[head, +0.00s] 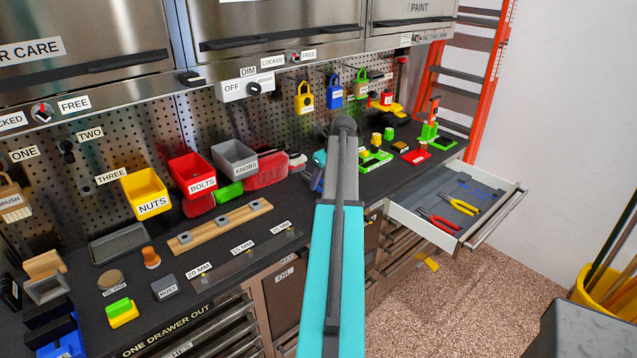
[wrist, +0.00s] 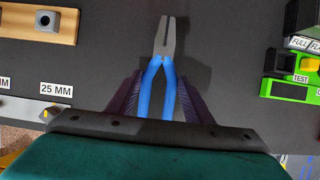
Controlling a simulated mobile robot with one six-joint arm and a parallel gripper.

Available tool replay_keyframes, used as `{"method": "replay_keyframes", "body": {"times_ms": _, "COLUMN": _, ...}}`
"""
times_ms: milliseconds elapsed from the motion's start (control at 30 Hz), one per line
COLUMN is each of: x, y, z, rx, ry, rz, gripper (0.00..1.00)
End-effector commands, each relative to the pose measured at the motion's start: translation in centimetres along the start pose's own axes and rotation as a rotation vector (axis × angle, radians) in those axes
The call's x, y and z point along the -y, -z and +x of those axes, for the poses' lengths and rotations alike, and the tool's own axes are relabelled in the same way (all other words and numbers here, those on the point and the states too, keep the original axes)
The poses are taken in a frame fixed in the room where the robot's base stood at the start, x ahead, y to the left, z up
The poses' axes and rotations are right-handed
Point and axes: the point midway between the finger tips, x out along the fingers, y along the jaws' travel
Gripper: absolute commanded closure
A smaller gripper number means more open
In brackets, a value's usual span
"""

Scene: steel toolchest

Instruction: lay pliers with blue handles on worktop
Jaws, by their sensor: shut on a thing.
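The pliers with blue handles (wrist: 158,85) are between the fingers of my gripper (wrist: 163,84) in the wrist view. Their grey jaws point away from the wrist, over the dark worktop (wrist: 110,70). My gripper is shut on the handles. A faint shadow lies beside the pliers; I cannot tell whether they touch the worktop. In the head view my teal arm hides most of the gripper and the pliers. The worktop (head: 225,266) runs along the pegboard there.
A wooden socket rail (head: 220,228) and 25 MM label (wrist: 56,90) are left of the pliers. A green tester (wrist: 290,90) is to the right. Bolts bin (head: 193,172) and knobs bin stand behind. An open drawer (head: 400,212) at right holds red pliers (head: 438,221) and yellow pliers (head: 459,205).

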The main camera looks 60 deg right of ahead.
Motion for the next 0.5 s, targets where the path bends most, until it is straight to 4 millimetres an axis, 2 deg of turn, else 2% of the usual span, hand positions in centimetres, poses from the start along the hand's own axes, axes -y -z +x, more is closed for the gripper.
{"method": "replay_keyframes", "body": {"times_ms": 33, "x": 0.1, "y": -0.9, "z": 0.1, "rx": 0.0, "ry": -0.001, "rz": -0.001, "gripper": 0.83}}
{"method": "replay_keyframes", "body": {"times_ms": 167, "x": 0.1, "y": -1.9, "z": 0.8, "rx": 0.001, "ry": 0.0, "rz": 0.001, "gripper": 0.83}}
{"method": "replay_keyframes", "body": {"times_ms": 500, "x": 0.0, "y": -2.0, "z": 1.0, "rx": 0.001, "ry": 0.001, "rz": 0.002, "gripper": 0.83}}
